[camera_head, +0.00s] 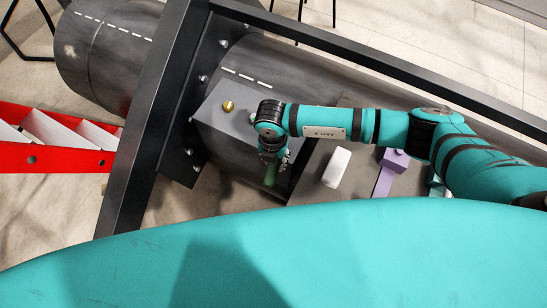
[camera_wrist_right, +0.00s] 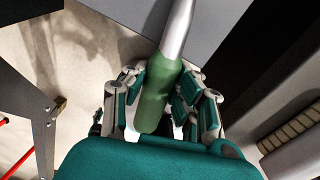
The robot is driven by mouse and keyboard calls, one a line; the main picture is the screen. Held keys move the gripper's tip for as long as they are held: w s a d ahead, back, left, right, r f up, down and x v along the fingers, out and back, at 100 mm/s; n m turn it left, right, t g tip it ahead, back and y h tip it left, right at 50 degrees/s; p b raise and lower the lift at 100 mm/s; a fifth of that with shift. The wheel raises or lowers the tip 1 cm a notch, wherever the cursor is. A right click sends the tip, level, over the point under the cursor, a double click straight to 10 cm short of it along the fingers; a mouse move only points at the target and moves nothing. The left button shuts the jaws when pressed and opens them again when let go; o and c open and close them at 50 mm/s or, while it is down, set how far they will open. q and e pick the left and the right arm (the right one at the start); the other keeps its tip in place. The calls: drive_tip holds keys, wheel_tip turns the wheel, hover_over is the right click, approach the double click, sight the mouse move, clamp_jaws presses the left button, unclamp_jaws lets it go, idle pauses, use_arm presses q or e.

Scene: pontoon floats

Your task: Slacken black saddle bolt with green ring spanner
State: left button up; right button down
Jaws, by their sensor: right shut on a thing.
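The green ring spanner shows in the right wrist view as a green handle (camera_wrist_right: 158,98) with a bare steel shank running up out of the frame. My right gripper (camera_wrist_right: 172,92) is shut around this handle. In the head view my right gripper (camera_head: 274,155) is at the front right edge of a grey block, with the green handle (camera_head: 271,174) pointing down the picture. The spanner's ring end shows in neither view. A brass-coloured bolt head (camera_head: 228,105) stands on the grey block (camera_head: 222,127), left of my right wrist. I cannot make out a black saddle bolt. My left gripper is out of view.
The block sits on a large dark float (camera_head: 115,60), crossed by a black steel frame (camera_head: 150,130). A white block (camera_head: 337,168) and a purple tool (camera_head: 391,170) lie on a grey surface to the right.

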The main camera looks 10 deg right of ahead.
drive_tip(key=shift+d, duration=0.15)
drive_tip(key=shift+s+d+n, duration=0.1)
drive_tip(key=shift+d+n, duration=0.2)
drive_tip(key=shift+n, duration=0.2)
drive_tip(key=shift+s+d+n, duration=0.1)
drive_tip(key=shift+d+n, duration=0.15)
drive_tip(key=shift+n, duration=0.05)
drive_tip(key=shift+a, duration=0.1)
idle(0.4)
drive_tip(key=shift+w+a+m, duration=0.2)
drive_tip(key=shift+a+m, duration=0.25)
drive_tip(key=shift+m, duration=0.15)
drive_tip(key=shift+r+p, duration=2.1)
drive_tip(key=shift+r, duration=0.35)
